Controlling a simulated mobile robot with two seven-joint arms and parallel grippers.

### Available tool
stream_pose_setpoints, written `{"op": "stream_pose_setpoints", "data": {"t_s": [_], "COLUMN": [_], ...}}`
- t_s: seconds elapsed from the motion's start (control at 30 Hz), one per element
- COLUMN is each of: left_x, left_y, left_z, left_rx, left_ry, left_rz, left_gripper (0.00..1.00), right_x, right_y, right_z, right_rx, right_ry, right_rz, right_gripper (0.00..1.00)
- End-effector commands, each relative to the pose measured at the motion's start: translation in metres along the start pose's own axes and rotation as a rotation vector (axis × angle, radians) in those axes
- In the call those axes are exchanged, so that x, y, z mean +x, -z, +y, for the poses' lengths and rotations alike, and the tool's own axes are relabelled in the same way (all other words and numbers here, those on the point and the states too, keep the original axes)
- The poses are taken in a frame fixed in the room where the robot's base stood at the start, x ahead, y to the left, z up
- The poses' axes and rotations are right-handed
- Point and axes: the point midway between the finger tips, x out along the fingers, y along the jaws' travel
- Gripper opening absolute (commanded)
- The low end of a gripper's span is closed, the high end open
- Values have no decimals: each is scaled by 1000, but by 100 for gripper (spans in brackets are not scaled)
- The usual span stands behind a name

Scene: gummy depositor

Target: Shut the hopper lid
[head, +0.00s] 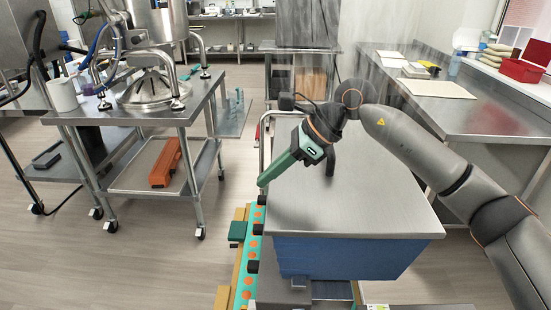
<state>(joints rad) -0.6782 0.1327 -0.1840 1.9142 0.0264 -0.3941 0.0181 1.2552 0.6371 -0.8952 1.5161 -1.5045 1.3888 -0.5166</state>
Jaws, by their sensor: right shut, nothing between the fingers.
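The hopper lid seems to be the broad flat steel panel (350,205) in the middle of the head view. It lies over a blue box-like body (345,258), apparently the hopper; I cannot tell whether it sits fully flush. My right gripper (262,183) reaches across the panel from the right. Its green fingers are shut and empty, pointing down and left, with the tips by the panel's left edge. I cannot tell whether they touch it. My left gripper is out of view.
A teal conveyor strip with orange round spots (247,274) runs along the panel's left side. A steel cart (135,112) bearing a steel vessel stands left. Floor between cart and conveyor is clear.

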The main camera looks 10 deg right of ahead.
Motion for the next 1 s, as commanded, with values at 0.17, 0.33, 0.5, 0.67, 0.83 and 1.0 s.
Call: {"op": "stream_pose_setpoints", "data": {"t_s": [0.17, 0.33, 0.5, 0.67, 0.83, 1.0], "left_x": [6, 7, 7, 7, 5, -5], "left_y": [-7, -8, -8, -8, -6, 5], "left_z": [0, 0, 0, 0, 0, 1], "left_rx": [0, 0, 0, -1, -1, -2], "left_ry": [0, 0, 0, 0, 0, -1], "left_rz": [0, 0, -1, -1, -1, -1], "left_gripper": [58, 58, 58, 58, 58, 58], "right_x": [15, 19, 20, 20, 17, -3], "right_y": [11, 13, 13, 13, 11, -2], "right_z": [0, 0, 0, 0, 0, 0], "right_rx": [0, 0, 0, 0, 0, -1], "right_ry": [0, 0, 0, 0, 1, 2], "right_rz": [-1, -2, -3, -3, -3, -4], "right_gripper": [0, 0, 0, 0, 0, 0]}}
